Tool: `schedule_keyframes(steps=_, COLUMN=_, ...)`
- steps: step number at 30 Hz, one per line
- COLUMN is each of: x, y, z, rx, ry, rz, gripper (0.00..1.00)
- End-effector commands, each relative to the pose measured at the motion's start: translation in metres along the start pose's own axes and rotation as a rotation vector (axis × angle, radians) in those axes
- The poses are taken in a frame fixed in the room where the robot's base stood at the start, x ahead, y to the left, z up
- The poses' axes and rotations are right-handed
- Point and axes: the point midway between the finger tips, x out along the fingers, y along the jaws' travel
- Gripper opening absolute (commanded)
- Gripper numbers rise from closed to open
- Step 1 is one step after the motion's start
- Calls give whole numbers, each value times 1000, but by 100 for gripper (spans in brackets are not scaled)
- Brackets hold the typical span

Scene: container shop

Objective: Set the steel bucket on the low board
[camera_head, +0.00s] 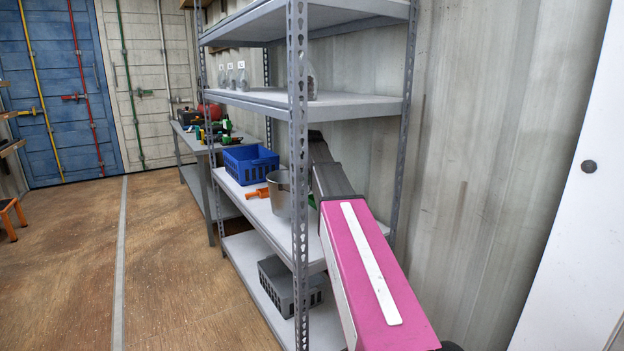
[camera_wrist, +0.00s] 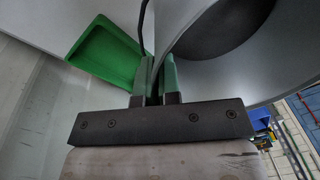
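The steel bucket (camera_head: 279,192) is at the middle board (camera_head: 233,190) of the grey shelf rack, partly behind the front post. I cannot tell whether its base touches the board. In the wrist view the bucket (camera_wrist: 215,60) fills the upper right, with its dark inside showing. My gripper (camera_wrist: 156,78) has its fingers close together, with the bucket's rim wall between them. In the head view the gripper is hidden behind the rack and bucket. The lowest board (camera_head: 243,262) is below, with a grey crate (camera_head: 282,284) on it.
A blue crate (camera_head: 250,164) and an orange-handled tool (camera_head: 257,193) are left of the bucket. A green tray-like thing (camera_wrist: 105,52) lies left of my fingers. The rack's front post (camera_head: 299,150) stands before the bucket. The lowest board's left end looks clear.

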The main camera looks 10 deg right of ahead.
Motion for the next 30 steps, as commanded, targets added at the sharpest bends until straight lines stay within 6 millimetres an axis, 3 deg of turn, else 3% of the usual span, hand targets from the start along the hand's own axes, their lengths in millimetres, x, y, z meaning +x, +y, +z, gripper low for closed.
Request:
schedule_keyframes(steps=8, x=10, y=-3, z=-5, rx=0, ry=-1, rz=-2, gripper=0)
schedule_keyframes(steps=18, x=44, y=1, z=-1, rx=0, ry=-1, rz=-2, gripper=0)
schedule_keyframes(steps=29, x=46, y=1, z=-1, rx=0, ry=0, rz=-2, gripper=0)
schedule_keyframes(steps=30, x=48, y=1, z=-1, rx=0, ry=-1, rz=0, gripper=7)
